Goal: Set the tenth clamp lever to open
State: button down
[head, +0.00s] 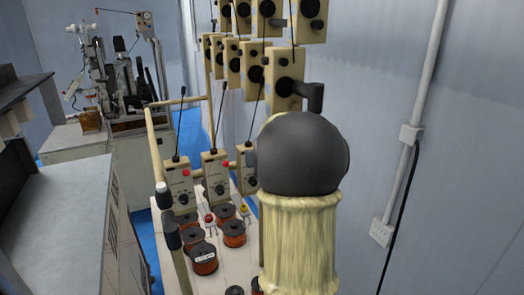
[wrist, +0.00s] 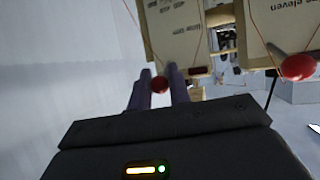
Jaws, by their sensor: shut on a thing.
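In the wrist view my gripper (wrist: 160,75) is shut on a small red ball knob (wrist: 159,85), with one dark finger on each side of it. The knob sits just below a cream plate (wrist: 180,28) whose printed text I cannot read. Its lever arm is mostly hidden. A second red ball knob (wrist: 298,67) on a dark lever stands to the right, below a plate reading "eleven" (wrist: 293,20). In the head view the gripper and these levers are hidden or cannot be told apart behind my arm.
In the head view several cream boxes with black knobs (head: 284,80) stand in rows near my arm. Below are boxes with red lamps (head: 215,178) and several copper wire spools (head: 204,260) on a pale bench. A grey wall (head: 390,60) closes off the right.

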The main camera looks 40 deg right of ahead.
jog(key=shift+r, duration=0.1)
dwell(0.3)
jog(key=c, duration=1.3)
grip_release()
jog(key=shift+w, duration=0.1)
jog(key=p+v, duration=0.4)
jog(key=v, duration=1.3)
jog(key=shift+a+p, duration=0.2)
jog(key=shift+p, duration=0.1)
